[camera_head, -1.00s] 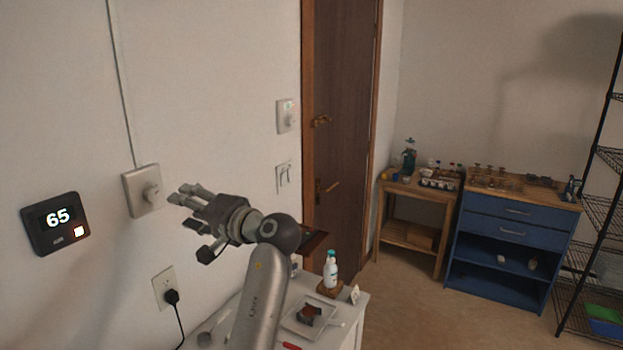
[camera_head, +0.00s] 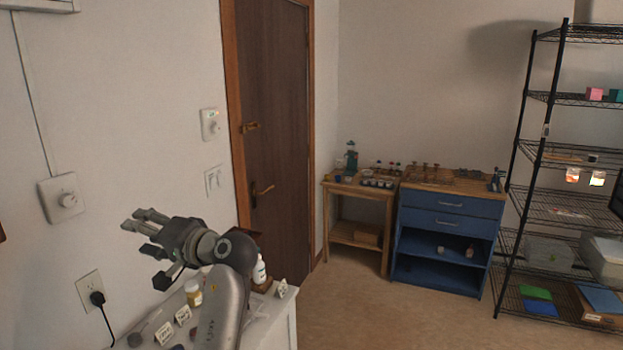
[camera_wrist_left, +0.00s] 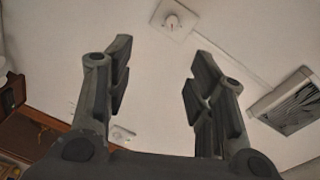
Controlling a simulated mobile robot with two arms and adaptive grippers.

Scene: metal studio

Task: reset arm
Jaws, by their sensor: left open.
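My left gripper (camera_head: 146,232) is in the head view at lower left, in front of the white wall and above the white table. Its fingers point left and it is empty. In the left wrist view its two fingers (camera_wrist_left: 158,85) stand wide apart with nothing between them. Beyond them is the wall with a dial switch (camera_wrist_left: 174,20). My left arm (camera_head: 222,305) rises from the bottom edge. My right gripper shows in neither view.
The white table (camera_head: 280,325) below my arm holds a white bottle (camera_head: 259,270), a jar (camera_head: 193,293) and small cards. A brown door (camera_head: 272,130), a wooden side table (camera_head: 357,190), a blue cabinet (camera_head: 447,222) and a black wire shelf (camera_head: 560,195) stand beyond. The floor (camera_head: 390,315) is clear.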

